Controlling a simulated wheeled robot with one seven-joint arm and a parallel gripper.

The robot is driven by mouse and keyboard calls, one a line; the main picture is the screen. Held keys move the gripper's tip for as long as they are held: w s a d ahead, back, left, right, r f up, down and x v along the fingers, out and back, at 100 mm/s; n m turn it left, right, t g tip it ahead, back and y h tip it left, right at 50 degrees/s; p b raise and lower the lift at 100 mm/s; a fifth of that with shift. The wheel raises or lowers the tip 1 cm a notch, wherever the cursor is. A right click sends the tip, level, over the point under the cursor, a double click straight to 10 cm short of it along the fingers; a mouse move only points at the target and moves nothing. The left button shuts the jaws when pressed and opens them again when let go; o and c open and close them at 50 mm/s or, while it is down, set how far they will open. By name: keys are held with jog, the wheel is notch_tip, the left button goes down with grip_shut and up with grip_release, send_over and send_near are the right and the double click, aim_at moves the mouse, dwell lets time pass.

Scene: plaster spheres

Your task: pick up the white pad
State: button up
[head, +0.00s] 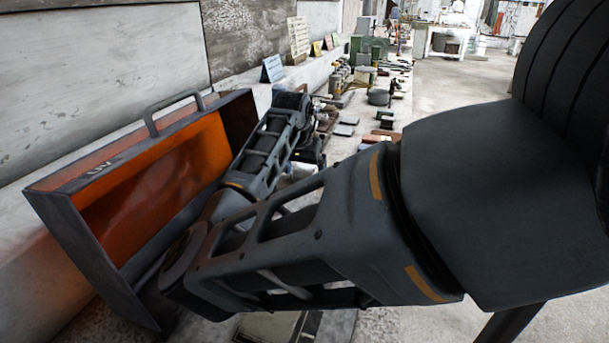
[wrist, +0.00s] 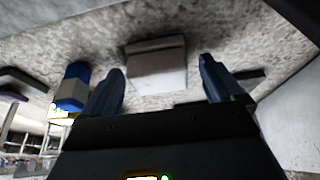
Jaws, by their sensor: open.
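The white pad (wrist: 158,76) is a small pale block with a greyer strip along its upper edge in the wrist view. It lies on a speckled grey surface. My gripper (wrist: 161,66) is open, with one dark blue finger at each side of the pad in the picture. Gaps show between the pad and both fingers, and nothing is held. How far the fingertips are from the pad in depth I cannot tell. In the head view my arm reaches over the bench, and I cannot make out the pad there.
A dark flat piece (wrist: 250,76) lies behind the right finger. An open orange-lined case (head: 150,185) stands beside my arm. Several small items crowd the bench beyond; floor at right is clear.

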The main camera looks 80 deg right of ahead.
aim_at(309, 167)
jog(key=shift+c, duration=0.2)
jog(key=c, duration=1.1)
jog(key=shift+r, duration=0.45)
jog(key=r, duration=0.2)
jog(key=s+r, duration=0.1)
jog(key=r, duration=0.1)
jog(key=shift+d, duration=0.3)
jog(key=s+d+r, duration=0.1)
jog(key=s+r, duration=0.1)
jog(key=s, duration=0.1)
jog(key=s+d+r, duration=0.2)
jog(key=s, duration=0.1)
jog(key=s+d+r, duration=0.2)
jog(key=s, duration=0.1)
jog(key=shift+s+r, duration=0.1)
jog(key=o, duration=0.5)
jog(key=c, duration=0.6)
